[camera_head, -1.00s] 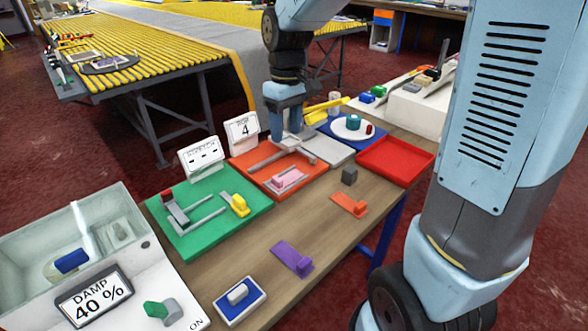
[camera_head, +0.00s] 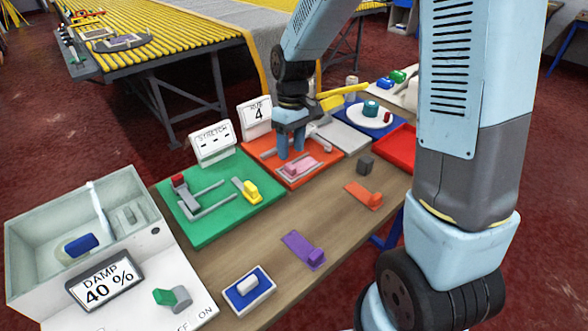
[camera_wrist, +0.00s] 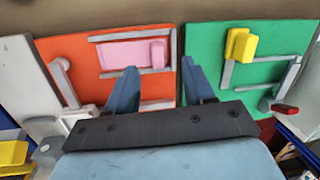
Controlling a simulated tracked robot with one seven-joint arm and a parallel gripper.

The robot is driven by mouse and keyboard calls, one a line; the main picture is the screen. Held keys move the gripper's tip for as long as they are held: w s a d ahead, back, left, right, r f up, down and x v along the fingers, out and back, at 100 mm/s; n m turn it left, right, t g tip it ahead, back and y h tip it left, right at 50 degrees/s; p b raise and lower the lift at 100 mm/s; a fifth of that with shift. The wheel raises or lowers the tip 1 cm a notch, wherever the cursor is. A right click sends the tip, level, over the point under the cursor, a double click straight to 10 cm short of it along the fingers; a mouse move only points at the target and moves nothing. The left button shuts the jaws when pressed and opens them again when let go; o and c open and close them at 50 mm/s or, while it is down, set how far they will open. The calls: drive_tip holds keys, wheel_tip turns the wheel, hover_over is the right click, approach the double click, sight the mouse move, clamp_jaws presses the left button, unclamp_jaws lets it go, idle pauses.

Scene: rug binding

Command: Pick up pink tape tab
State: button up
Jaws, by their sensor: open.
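The pink tape tab (camera_head: 301,166) is a flat pink strip with a raised pink block, lying in a grey frame on the orange board (camera_head: 262,150). In the wrist view the tab (camera_wrist: 125,54) lies flat beyond my fingertips, its raised block toward the right end. My gripper (camera_head: 291,152) points down above the orange board, just behind the tab in the head view. In the wrist view my gripper (camera_wrist: 159,70) is open and empty, with its fingers spread. Whether the fingertips touch the board is not clear.
A green board (camera_head: 215,212) with a yellow block (camera_head: 250,190) lies left of the orange board. A grey cube (camera_head: 366,164), an orange tab (camera_head: 364,195) and a purple tab (camera_head: 304,250) lie on the wooden table. A red tray (camera_head: 398,148) is at right.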

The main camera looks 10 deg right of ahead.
sight(292, 166)
drive_tip(key=shift+s+f, duration=0.15)
drive_tip(key=shift+f, duration=1.25)
drive_tip(key=shift+s+f, duration=0.15)
drive_tip(key=shift+f, duration=1.2)
clamp_jaws()
